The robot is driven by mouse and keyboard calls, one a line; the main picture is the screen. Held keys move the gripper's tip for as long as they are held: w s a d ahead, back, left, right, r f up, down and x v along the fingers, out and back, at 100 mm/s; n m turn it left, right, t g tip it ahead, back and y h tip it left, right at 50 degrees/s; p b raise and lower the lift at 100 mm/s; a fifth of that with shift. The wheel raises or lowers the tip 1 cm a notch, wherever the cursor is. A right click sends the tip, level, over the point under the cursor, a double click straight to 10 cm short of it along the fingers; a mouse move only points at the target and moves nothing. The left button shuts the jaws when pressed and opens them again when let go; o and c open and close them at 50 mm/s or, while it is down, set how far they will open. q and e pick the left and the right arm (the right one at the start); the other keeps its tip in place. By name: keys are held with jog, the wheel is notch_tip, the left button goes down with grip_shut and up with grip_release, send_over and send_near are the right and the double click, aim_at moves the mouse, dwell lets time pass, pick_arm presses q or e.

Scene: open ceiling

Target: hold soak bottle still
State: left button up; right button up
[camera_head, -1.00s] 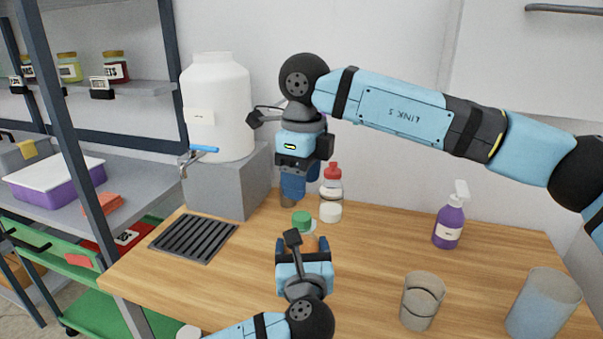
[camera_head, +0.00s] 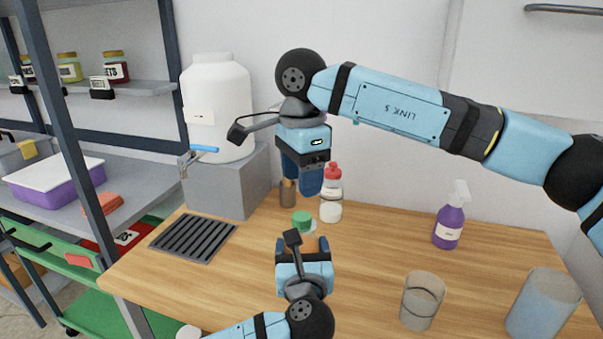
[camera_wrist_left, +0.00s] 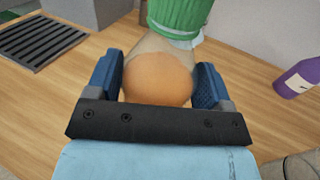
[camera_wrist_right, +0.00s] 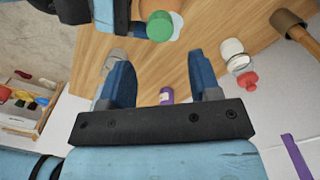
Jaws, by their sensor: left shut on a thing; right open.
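The soak bottle has a ribbed green cap (camera_head: 302,217) and an orange-brown body (camera_wrist_left: 157,80). It stands on the wooden table in the middle of the head view, and its lower part is hidden by my left gripper. My left gripper (camera_head: 304,246) is shut on the bottle, with one blue finger on each side of the body in the left wrist view. My right gripper (camera_head: 302,180) points down above the table, behind the bottle. It is open, and nothing is between its fingers in the right wrist view (camera_wrist_right: 163,88).
A red-capped white bottle (camera_head: 331,196) and a brown holder (camera_head: 288,194) stand close behind. A purple spray bottle (camera_head: 449,226), a clear glass (camera_head: 422,302) and a larger translucent beaker (camera_head: 543,305) stand to the right. A white tank (camera_head: 217,105) and a dark drain grate (camera_head: 193,238) are left.

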aim_at(302, 216)
jog(key=shift+f, duration=3.95)
jog(key=c, duration=0.9)
jog(key=m, duration=0.5)
jog(key=shift+m, duration=0.4)
jog(key=shift+c, duration=0.2)
jog(key=m, duration=0.5)
jog(key=shift+m, duration=0.3)
jog(key=o, duration=1.1)
notch_tip(302, 216, up, 12)
